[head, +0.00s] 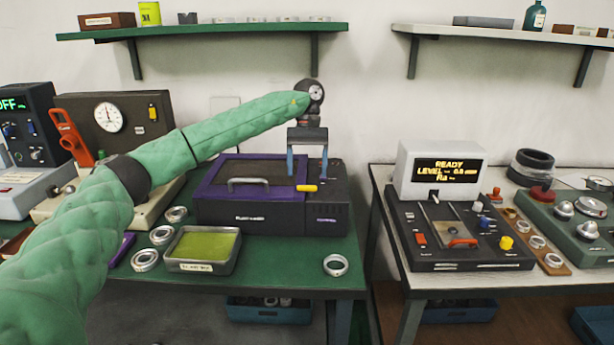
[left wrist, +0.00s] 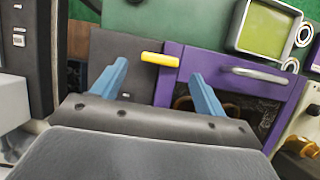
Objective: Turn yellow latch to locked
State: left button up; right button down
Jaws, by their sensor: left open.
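The yellow latch (head: 307,188) is a short bar on the front right of the dark box with a purple-framed lid (head: 210,182). It lies roughly horizontal in the head view. In the left wrist view the yellow latch (left wrist: 160,59) shows between my gripper's two blue fingers, beyond their tips. My left gripper (head: 307,172) is open and empty, pointing down above the right part of the box, apart from the latch as far as I can tell. The lid appears closed, with a grey handle (head: 248,183) on it. My right gripper does not show.
A tray with a green pad (head: 205,246) and several metal rings (head: 335,265) lie on the green table in front of the box. A second table at the right holds a device with a lit display (head: 440,170). A green shelf (head: 205,31) hangs above.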

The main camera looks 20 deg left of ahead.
pick_arm(q)
jog(key=shift+v, duration=2.15)
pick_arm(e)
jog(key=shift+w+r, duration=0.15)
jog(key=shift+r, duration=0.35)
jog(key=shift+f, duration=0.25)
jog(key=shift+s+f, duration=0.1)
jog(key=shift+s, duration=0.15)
